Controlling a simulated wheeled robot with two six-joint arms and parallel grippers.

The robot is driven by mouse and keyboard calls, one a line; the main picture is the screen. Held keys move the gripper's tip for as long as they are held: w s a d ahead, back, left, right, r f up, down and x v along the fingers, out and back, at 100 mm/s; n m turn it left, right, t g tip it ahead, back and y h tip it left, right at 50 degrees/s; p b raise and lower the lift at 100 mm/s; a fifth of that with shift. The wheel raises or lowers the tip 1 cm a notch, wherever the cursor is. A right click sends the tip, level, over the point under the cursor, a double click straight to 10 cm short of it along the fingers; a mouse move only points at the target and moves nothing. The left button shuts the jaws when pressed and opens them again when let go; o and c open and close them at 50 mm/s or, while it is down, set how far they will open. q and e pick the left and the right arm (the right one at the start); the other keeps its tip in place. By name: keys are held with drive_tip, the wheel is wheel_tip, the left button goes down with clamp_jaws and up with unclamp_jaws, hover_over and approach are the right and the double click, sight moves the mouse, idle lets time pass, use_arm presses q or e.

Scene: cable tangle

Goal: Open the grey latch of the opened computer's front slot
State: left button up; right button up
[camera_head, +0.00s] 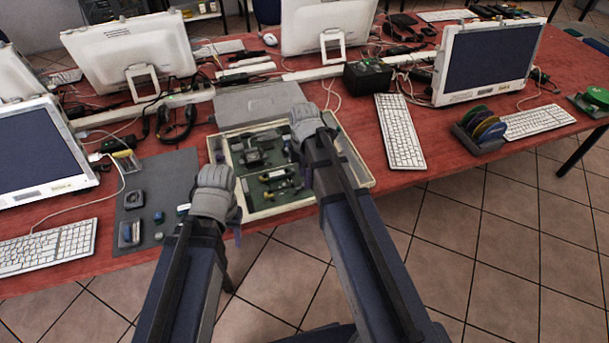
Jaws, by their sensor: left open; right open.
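The opened computer (360,180) lies flat at the front edge of the red table, a shallow pale case with a green board and dark parts inside. My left gripper (215,188) is over its front left corner and hides part of that side. My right gripper (306,122) is over its back right part, and its arm crosses the right side of the case. Both grippers are open and appear empty. The grey latch and the front slot are too small or hidden to make out.
A dark mat (165,185) with several small parts lies to the left. A closed grey case (258,102) is behind the computer. A white keyboard (400,132) and a black box (368,78) stand to the right. Monitors and cables fill the back.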

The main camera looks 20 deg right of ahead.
wheel_tip(320, 180, up, 6)
drive_tip(key=p, duration=0.4)
drive_tip(key=shift+f+p, duration=0.2)
drive_tip(key=shift+p, duration=0.1)
use_arm(q)
wheel_tip(320, 180, up, 5)
drive_tip(key=shift+r, duration=0.2)
use_arm(e)
drive_tip(key=shift+f, duration=0.1)
